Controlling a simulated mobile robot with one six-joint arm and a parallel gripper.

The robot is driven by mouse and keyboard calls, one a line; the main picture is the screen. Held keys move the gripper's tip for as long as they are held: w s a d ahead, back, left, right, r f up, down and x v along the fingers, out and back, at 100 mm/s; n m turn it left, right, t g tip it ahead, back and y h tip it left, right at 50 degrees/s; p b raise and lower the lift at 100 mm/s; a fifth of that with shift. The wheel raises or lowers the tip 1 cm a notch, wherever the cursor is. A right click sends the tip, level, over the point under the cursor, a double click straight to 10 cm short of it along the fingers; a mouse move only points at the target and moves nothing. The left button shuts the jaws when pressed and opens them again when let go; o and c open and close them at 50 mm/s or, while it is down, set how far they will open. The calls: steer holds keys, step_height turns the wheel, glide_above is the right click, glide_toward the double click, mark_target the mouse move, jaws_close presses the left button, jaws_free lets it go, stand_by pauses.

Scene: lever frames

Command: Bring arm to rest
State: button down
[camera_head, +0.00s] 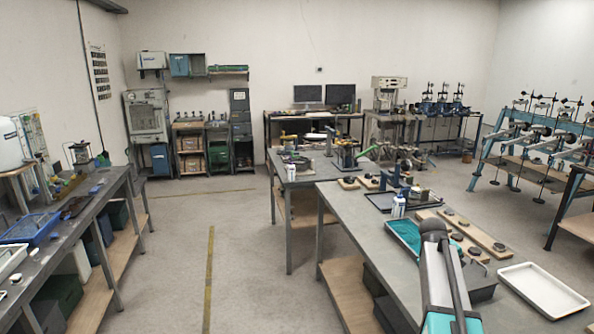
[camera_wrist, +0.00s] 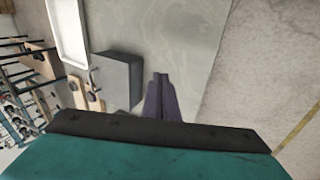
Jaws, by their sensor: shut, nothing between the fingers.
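My gripper (camera_wrist: 160,76) shows in the wrist view as two dark purple fingers pressed together, shut and empty. It is over the grey bench top, beside a dark grey box (camera_wrist: 120,82), which lies to its left in that view. I cannot tell the height of the fingers above the bench. In the head view my arm (camera_head: 440,275) rises at the bottom right in front of the same bench; the fingers cannot be made out there.
The workbench (camera_head: 350,216) carries a teal tray (camera_head: 403,234), wooden boards with dark knobs (camera_head: 470,232) and a white tray (camera_head: 542,291). The white tray also shows in the wrist view (camera_wrist: 70,30). Open floor (camera_head: 180,240) lies left of the bench.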

steer(key=s+a+f+m+g+y, duration=0.1)
steer(key=s+a+f+y, duration=0.1)
steer(key=s+a+f, duration=0.65)
steer(key=s+a+f+y, duration=0.1)
steer(key=s+a+f, duration=0.4)
steer(key=a+f, duration=0.55)
steer(key=s+a+f+m+g+y, duration=0.1)
steer(key=s+a+f+y, duration=0.1)
steer(key=s+a+f, duration=0.75)
steer(key=s+a+f+g+b, duration=0.2)
steer(key=s+f+g+b, duration=0.3)
steer(key=s+f, duration=1.8)
step_height(320, 180, down, 3)
steer(key=b, duration=0.5)
steer(key=shift+r+g, duration=0.15)
steer(key=shift+g, duration=0.25)
